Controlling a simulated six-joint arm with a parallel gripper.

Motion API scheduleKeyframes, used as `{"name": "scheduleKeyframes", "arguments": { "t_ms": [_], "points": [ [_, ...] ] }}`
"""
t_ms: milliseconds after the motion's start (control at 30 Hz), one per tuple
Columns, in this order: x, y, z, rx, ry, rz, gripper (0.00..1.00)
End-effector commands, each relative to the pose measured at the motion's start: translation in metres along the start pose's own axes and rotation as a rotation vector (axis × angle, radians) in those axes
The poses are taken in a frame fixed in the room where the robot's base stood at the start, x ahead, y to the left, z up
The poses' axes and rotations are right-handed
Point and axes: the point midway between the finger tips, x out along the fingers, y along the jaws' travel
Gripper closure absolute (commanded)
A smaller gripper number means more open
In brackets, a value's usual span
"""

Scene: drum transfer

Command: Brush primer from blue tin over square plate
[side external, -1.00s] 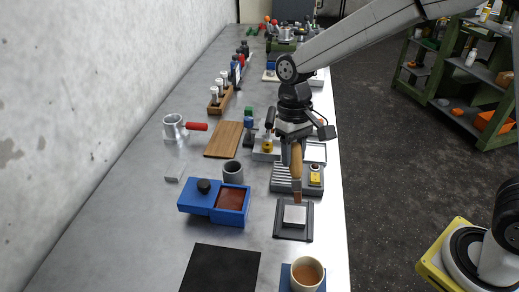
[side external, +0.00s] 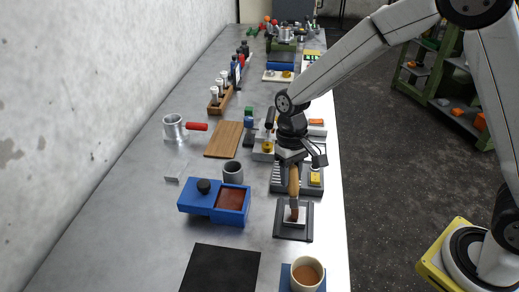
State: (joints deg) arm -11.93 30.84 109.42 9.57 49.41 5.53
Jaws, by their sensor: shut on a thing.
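My gripper (side external: 293,166) is shut on the wooden handle of a brush (side external: 294,182). The brush hangs upright with its bristles down over the square plate (side external: 299,221); whether the bristles touch it I cannot tell. The light plate sits on a dark square base (side external: 280,230) near the table's right edge, and the brush hides part of it. The blue tin (side external: 196,197) stands to the left, its opening showing reddish-brown primer (side external: 230,198). A dark knob (side external: 204,186) sits on its left part.
A cup of brown liquid (side external: 307,272) stands in front of the plate, and a black mat (side external: 221,275) lies to its left. A ribbed grey block (side external: 281,178) is just behind the plate. Bare table lies at left.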

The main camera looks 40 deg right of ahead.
Motion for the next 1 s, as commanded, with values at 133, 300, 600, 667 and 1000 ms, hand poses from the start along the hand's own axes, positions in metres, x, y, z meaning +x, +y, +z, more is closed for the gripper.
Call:
{"name": "scheduleKeyframes", "arguments": {
  "t_ms": [133, 300, 600, 667, 1000],
  "points": [
    [-0.003, 0.01, -0.01, 0.001, 0.001, 0.0, 1.0],
    [-0.004, 0.017, -0.017, -0.002, -0.001, 0.001, 1.0],
    [0.001, -0.004, 0.004, -0.002, -0.002, 0.001, 1.0],
    [0.002, -0.008, 0.008, -0.003, -0.002, 0.0, 1.0],
    [-0.03, -0.013, 0.016, -0.001, 0.002, 0.0, 1.0]
  ]
}}
